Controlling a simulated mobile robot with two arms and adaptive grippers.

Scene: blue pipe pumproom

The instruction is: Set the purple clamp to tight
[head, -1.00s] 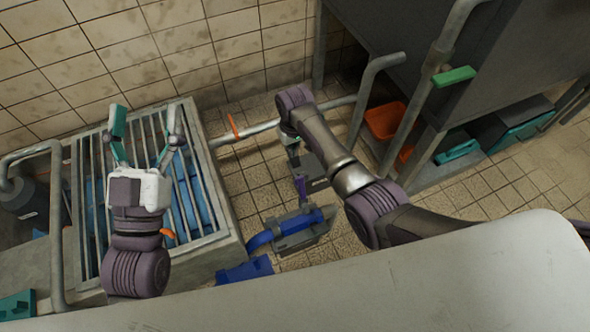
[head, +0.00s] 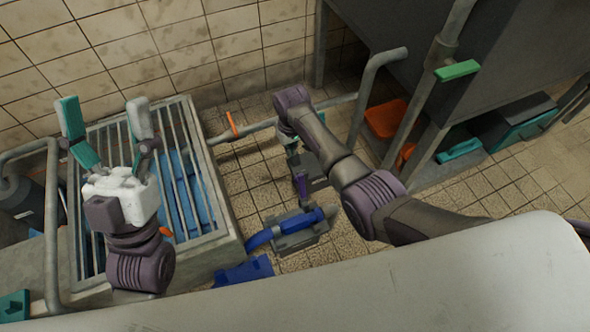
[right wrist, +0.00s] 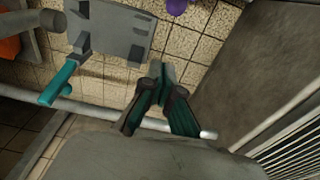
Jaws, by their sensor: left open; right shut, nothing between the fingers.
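A purple part that looks like the clamp (head: 301,185) shows in the head view, upright beside a dark grey block on the floor. A purple piece (right wrist: 178,5) also shows at the top edge of the right wrist view. Whether it is loose or tight I cannot tell. My right gripper (right wrist: 162,72) is shut and empty, with its teal fingertips below and apart from that purple piece in the picture. In the head view it is mostly hidden under my right arm. My left gripper (head: 104,108) is open and empty above the grated basin.
A grey plate with a teal handle (right wrist: 110,30) lies near the right fingers. A blue pipe on a grey block (head: 297,225) sits below the purple part. A grey pipe rail (head: 250,131) with an orange lever crosses behind. The grated basin (head: 218,262) stands left.

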